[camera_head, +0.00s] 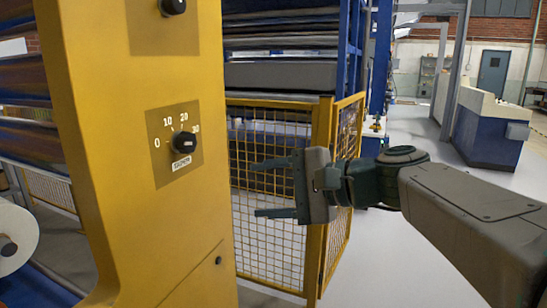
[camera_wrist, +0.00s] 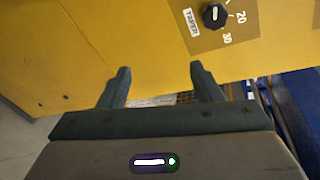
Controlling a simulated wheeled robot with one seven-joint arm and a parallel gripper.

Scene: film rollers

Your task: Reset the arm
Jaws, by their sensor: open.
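My gripper (camera_head: 272,189) is open and empty, reaching in from the right in the head view. Its two fingers point left toward the yellow machine panel (camera_head: 125,90), with a gap between fingertips and panel. In the wrist view my gripper (camera_wrist: 158,70) shows both fingers spread apart, with nothing between them. A black knob (camera_head: 184,142) with a scale of 0, 10, 20 and 30 sits on the panel, left of and above the fingertips. The knob also shows in the wrist view (camera_wrist: 213,15), beside a TAPER label.
A yellow mesh guard fence (camera_head: 270,240) stands behind my gripper. A second black knob (camera_head: 172,6) is higher on the panel. A white roll (camera_head: 18,225) is at the far left. Open grey floor (camera_head: 400,250) lies right of the fence, with a blue and white counter (camera_head: 490,135) beyond.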

